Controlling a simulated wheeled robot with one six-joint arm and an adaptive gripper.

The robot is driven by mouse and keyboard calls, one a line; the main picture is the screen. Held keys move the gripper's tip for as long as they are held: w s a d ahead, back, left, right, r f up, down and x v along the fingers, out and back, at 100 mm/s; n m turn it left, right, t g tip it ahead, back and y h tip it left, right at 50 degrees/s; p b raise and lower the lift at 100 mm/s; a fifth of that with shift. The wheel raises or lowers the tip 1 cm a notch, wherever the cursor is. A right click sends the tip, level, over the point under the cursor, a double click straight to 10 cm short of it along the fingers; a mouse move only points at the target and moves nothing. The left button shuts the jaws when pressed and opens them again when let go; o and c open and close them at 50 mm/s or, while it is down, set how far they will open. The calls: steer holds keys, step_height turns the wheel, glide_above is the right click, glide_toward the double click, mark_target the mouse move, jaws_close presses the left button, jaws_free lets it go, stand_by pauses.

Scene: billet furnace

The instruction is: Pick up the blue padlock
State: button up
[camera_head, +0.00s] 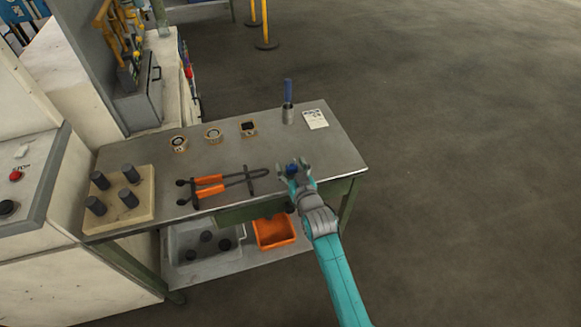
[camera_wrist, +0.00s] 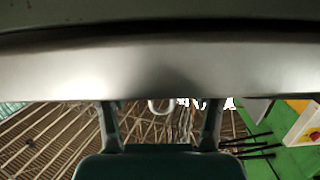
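The blue padlock (camera_head: 292,169) is a small blue shape at the front right of the grey metal table (camera_head: 232,150), between the fingers of my gripper (camera_head: 293,166). The fingers stand apart on either side of it; contact cannot be made out. In the wrist view my gripper (camera_wrist: 160,122) has its two fingers wide apart. A pale U-shaped loop, which looks like the shackle of the padlock (camera_wrist: 160,106), shows between them. The blue body is not clear in that view.
Orange-handled tongs (camera_head: 210,187) lie left of my gripper. Behind are a metal cup (camera_head: 287,113) with a blue-handled item, a white card (camera_head: 315,119) and several small round-topped pieces. A block with dark pegs (camera_head: 120,196) sits at left. Open floor lies right.

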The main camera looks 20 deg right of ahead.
jaws_close()
step_height(320, 180, up, 10)
steer(key=shift+r, duration=0.1)
stand_by(0.5)
